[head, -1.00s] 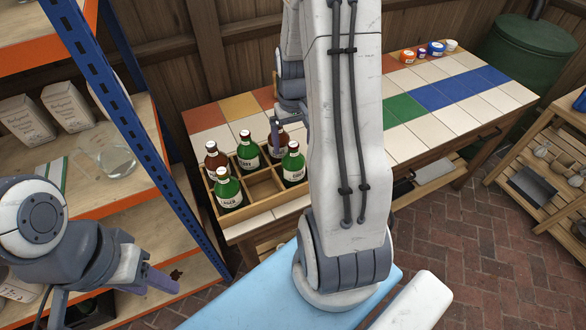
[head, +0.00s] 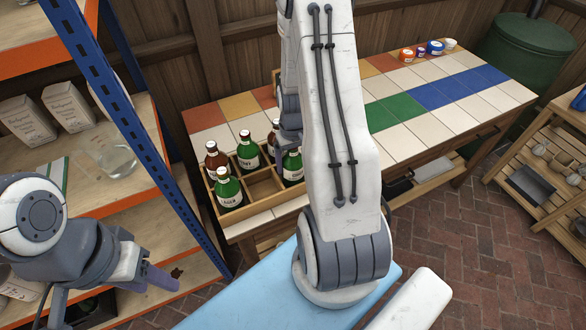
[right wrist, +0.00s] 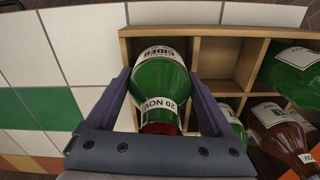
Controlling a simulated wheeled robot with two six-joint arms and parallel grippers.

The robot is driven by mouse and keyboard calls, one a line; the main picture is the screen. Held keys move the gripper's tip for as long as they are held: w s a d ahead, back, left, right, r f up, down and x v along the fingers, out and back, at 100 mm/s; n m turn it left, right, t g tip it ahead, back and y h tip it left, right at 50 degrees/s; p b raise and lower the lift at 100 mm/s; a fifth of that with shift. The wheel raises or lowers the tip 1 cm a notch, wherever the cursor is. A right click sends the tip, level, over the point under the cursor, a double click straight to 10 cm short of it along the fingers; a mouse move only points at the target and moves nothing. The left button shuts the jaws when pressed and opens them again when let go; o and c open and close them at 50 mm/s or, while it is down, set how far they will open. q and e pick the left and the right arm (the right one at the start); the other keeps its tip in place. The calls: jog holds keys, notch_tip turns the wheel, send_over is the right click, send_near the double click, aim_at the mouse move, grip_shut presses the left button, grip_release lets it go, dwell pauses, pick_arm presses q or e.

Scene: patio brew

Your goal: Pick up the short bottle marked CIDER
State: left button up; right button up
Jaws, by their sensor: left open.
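A green bottle with a white label reading CIDER, upside down in the right wrist view (right wrist: 160,78), stands in an end compartment of the wooden crate (right wrist: 125,60). It has a "20 NOV" neck tag and a red cap. My right gripper (right wrist: 162,100) is open, with one finger on each side of the bottle's neck and visible gaps. In the head view the bottle (head: 292,167) is partly hidden behind my right arm, and the right gripper (head: 289,142) is mostly hidden. My left gripper (head: 115,297) is open and empty at the lower left, away from the crate.
The crate also holds green bottles (head: 228,190) and brown bottles (head: 213,162); the compartment (head: 264,186) beside the CIDER bottle is empty. Small jars (head: 421,52) stand far right on the tiled table (head: 440,120). A shelf rack (head: 140,150) stands on the left.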

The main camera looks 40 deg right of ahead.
grip_shut()
jog(key=shift+r, duration=0.1)
